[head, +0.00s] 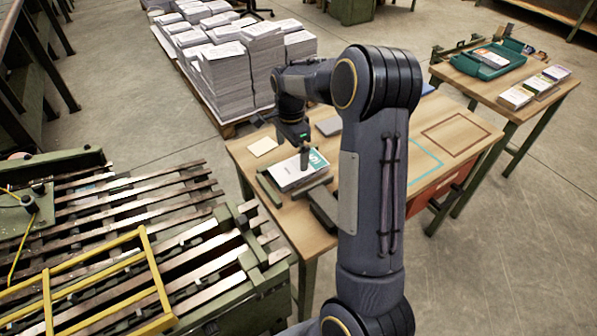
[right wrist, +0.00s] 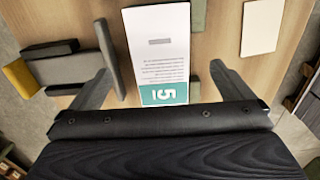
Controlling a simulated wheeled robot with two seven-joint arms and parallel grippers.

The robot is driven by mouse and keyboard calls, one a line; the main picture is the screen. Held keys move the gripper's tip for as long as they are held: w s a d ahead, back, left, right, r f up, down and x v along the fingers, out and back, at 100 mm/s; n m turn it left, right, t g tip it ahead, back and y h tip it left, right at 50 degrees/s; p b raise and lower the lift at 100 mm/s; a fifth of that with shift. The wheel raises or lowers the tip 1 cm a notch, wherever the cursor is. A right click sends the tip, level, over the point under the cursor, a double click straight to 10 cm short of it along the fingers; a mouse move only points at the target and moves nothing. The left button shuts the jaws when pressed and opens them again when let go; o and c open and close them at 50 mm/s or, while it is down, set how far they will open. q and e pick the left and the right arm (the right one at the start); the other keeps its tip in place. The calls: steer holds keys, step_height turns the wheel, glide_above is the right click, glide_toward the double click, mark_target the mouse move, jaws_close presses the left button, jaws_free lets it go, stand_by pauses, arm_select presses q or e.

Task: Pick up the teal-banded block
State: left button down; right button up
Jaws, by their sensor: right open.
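The teal-banded block (head: 290,175) is a white stack of pages with a teal band marked 5. It lies on the wooden table (head: 262,205) in the head view. In the right wrist view the block (right wrist: 160,60) lies in the middle, its teal band towards the gripper. My right gripper (head: 304,158) points down over the block. In the right wrist view its fingers (right wrist: 161,68) are wide apart, one to each side of the block, with nothing held. I cannot tell their exact height above the table. My left gripper is not in view.
Dark bars (right wrist: 108,58) and a green strip (right wrist: 262,27) flank the block. A pale card (head: 263,146) lies behind it. Stacked paper (head: 235,75) stands on a pallet beyond. A slatted machine (head: 130,230) is at left. The table's right part is clear, with outlined rectangles.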

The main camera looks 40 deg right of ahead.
mark_target(291, 169)
steer(key=f, duration=0.6)
steer(key=shift+a+f, duration=0.2)
steer(key=shift+f, duration=0.2)
steer(key=c, duration=1.2)
